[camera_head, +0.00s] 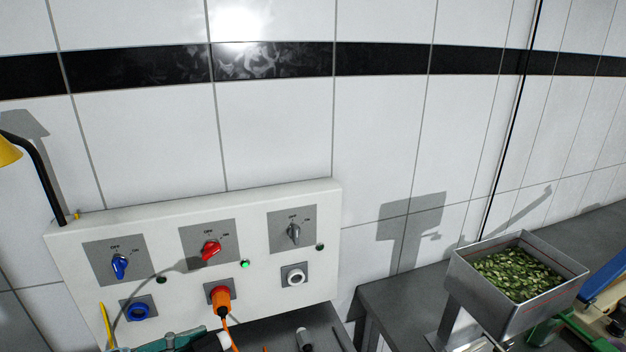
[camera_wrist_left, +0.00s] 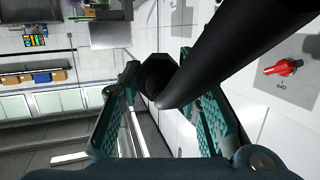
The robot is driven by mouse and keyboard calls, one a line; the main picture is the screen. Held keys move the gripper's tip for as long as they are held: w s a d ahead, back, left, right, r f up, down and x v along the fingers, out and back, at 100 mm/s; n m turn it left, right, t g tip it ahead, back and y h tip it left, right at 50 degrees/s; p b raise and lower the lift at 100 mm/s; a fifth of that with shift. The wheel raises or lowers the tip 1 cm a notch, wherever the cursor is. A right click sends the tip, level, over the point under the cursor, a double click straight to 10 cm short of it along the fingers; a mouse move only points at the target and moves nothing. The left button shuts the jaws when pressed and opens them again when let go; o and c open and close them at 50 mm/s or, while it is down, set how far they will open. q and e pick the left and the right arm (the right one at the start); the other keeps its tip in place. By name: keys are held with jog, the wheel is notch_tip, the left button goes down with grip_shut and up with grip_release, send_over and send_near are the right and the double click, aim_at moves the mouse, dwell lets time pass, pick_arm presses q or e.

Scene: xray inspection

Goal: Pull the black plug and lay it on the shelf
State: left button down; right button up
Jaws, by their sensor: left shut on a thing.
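The black plug (camera_wrist_left: 158,76) is between the two teal fingers of my left gripper (camera_wrist_left: 160,100), which is shut on it. A thick black length, perhaps its cable, runs across the left wrist view to the upper right. In the head view my left gripper (camera_head: 178,341) is at the bottom edge, below the panel, with a black and white part (camera_head: 212,342) beside it, partly cut off. The white-ringed socket (camera_head: 294,276) at the right of the panel is empty. The dark grey shelf (camera_head: 272,326) lies below the panel. My right gripper is not in view.
The control panel (camera_head: 70,255) has blue, red and grey switches. An orange plug (camera_head: 221,300) sits in the middle socket; the blue socket (camera_head: 138,311) is empty. A metal bin (camera_head: 500,297) of green pieces stands right.

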pick_arm(q)
jog(key=shift+s+a+f, duration=0.15)
jog(key=shift+s+f, duration=0.05)
jog(key=shift+f, duration=0.45)
jog(key=shift+s+a+f, duration=0.15)
jog(key=shift+s+f, duration=0.05)
jog(key=shift+f, duration=0.4)
jog(key=w+a+f+n+t+y, duration=0.2)
jog(key=w+a+f, duration=0.2)
jog(key=w+a, duration=0.25)
jog(key=w+f+n+t+y, duration=0.1)
jog(key=w+f, duration=0.2)
jog(key=f, duration=0.1)
jog(key=w+f+n+t+y, duration=0.1)
jog(key=w+f, duration=0.2)
jog(key=f, duration=0.2)
jog(key=w+f+n+y+b, duration=0.1)
jog(key=w+f, duration=0.2)
jog(key=f, duration=0.2)
jog(key=shift+w+d+f+n+t+y, duration=0.15)
jog(key=shift+d+f+n+t+y, duration=0.1)
jog(key=shift+n+t+y, duration=0.15)
jog(key=shift+d+f+b, duration=0.1)
jog(key=shift+f+b, duration=1.9)
jog(key=shift+f, duration=0.65)
jog(key=shift+f+b, duration=0.8)
jog(key=shift+b, duration=0.2)
